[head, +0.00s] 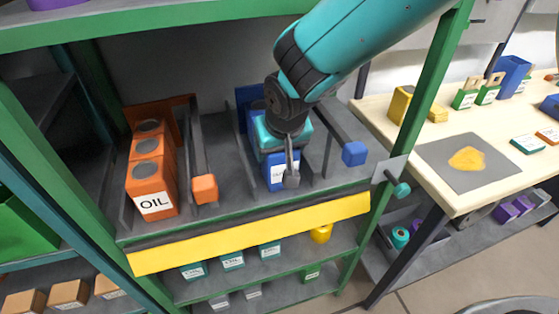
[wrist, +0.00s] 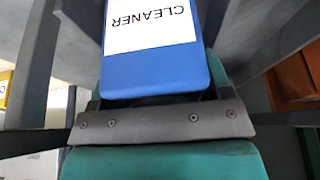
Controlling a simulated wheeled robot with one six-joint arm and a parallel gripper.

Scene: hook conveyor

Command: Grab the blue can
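A blue can (head: 276,176) with a white label stands at the front of the right lane on the upper shelf. In the wrist view the blue can (wrist: 155,80) fills the upper middle, and its label reads CLEANER upside down. My gripper (head: 289,165) is over the can from above, with one grey finger in front of its label side. The other finger is hidden. In the wrist view a dark bolted bar of my gripper lies right at the can's near edge. Whether the fingers press on the can does not show.
Orange OIL cans (head: 152,180) stand in the left lane. Grey divider rails with an orange block (head: 205,189) and a blue block (head: 355,153) at their ends flank the lanes. A green post (head: 431,80) rises at right, beside a workbench (head: 463,197). A yellow strip (head: 250,233) edges the shelf.

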